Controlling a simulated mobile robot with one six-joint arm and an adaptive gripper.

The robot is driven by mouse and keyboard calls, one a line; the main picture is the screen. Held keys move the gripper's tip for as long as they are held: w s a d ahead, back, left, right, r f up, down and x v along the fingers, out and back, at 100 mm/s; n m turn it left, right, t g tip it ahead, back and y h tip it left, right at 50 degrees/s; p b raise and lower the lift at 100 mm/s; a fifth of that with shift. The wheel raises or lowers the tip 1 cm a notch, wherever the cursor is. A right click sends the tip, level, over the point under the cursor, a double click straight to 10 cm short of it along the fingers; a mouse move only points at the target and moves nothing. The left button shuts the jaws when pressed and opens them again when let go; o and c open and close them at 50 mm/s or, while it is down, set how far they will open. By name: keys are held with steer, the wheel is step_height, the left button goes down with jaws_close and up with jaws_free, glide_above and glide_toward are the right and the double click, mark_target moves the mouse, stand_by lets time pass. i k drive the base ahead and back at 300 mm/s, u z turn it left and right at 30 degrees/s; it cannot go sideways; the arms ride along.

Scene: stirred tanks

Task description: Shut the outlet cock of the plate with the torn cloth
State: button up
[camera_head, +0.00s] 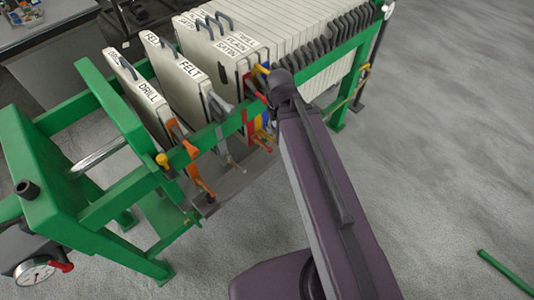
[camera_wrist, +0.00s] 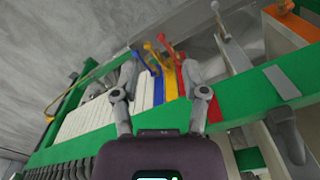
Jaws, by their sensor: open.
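White filter plates stand in a green press frame. In the head view, a separate plate is labelled DRILL (camera_head: 140,90), another FELT (camera_head: 190,75), and a closer group reads DRILL, PLAIN, SATIN (camera_head: 238,50). An orange cock (camera_head: 203,183) hangs below the first plate. In the wrist view, blue (camera_wrist: 138,60), yellow (camera_wrist: 151,50) and red (camera_wrist: 166,44) cock handles stick up beyond the green rail. My gripper (camera_wrist: 160,70) is open and empty, its fingers either side of the coloured plates. My arm hides it in the head view. I cannot tell which cloth is torn.
The green side rail (camera_wrist: 270,88) runs across the wrist view near my fingers. A grey handle (camera_head: 218,103) sits beside the FELT plate. A pressure gauge (camera_head: 35,270) is at lower left. The floor at right is clear except for a green bar (camera_head: 505,270).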

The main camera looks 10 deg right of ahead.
mark_target(269, 149)
steer(key=z, duration=0.85)
steer(key=k, duration=0.7)
steer(key=u, duration=0.65)
